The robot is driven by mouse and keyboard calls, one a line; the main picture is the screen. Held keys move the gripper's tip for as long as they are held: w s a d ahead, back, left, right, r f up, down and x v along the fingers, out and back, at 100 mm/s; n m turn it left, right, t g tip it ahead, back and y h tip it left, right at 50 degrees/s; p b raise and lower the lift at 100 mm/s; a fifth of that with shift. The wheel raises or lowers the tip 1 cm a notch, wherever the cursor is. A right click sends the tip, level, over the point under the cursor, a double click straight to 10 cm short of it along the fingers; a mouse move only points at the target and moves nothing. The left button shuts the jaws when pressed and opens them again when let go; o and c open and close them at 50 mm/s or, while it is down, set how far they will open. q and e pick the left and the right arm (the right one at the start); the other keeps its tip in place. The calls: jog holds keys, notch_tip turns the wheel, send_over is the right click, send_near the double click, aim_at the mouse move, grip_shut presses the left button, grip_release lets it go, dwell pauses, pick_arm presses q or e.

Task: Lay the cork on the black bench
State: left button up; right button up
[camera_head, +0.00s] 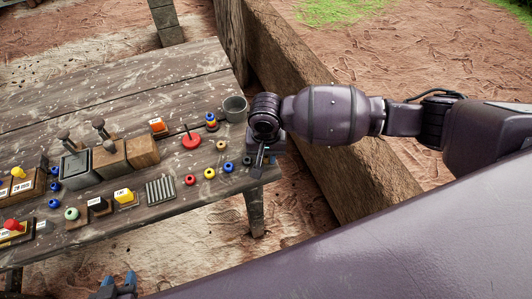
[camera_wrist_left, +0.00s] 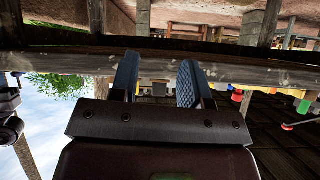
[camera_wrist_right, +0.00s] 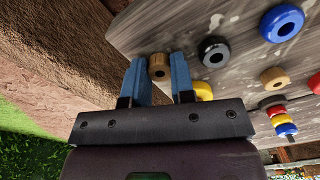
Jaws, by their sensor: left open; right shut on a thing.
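My right gripper (camera_head: 260,168) is low over the right end of the wooden table. In the right wrist view its blue fingers (camera_wrist_right: 159,75) are shut on a small brown cylinder with a dark centre, which looks like the cork (camera_wrist_right: 159,66). The arm hides the cork in the head view. A small black block with a white label (camera_head: 99,205) stands among the coloured blocks; I cannot tell whether it is the black bench. My left gripper (camera_head: 115,284) is open and empty at the lower left, apart from the table's front edge; its two fingers show in the left wrist view (camera_wrist_left: 157,80).
The weathered table (camera_head: 180,85) holds several loose rings, a red disc with a peg (camera_head: 191,140), a grey mug (camera_head: 235,108), a ribbed grey plate (camera_head: 160,190) and wooden blocks (camera_head: 142,152). A thick beam (camera_head: 340,160) runs right of the table. The table's back is mostly clear.

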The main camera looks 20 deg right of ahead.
jog(key=o, duration=0.8)
jog(key=shift+c, duration=0.2)
pick_arm(q)
jog(key=shift+f, duration=0.1)
pick_arm(e)
notch_tip(320, 180, up, 5)
jog(key=shift+r+p, duration=0.1)
jog(key=shift+p, duration=0.55)
pick_arm(q)
jog(key=shift+s+a+r+p, duration=0.2)
jog(key=shift+s+r+p, duration=0.4)
jog(key=shift+r+p, duration=0.25)
pick_arm(e)
notch_tip(320, 180, up, 7)
pick_arm(q)
jog(key=shift+w, duration=0.15)
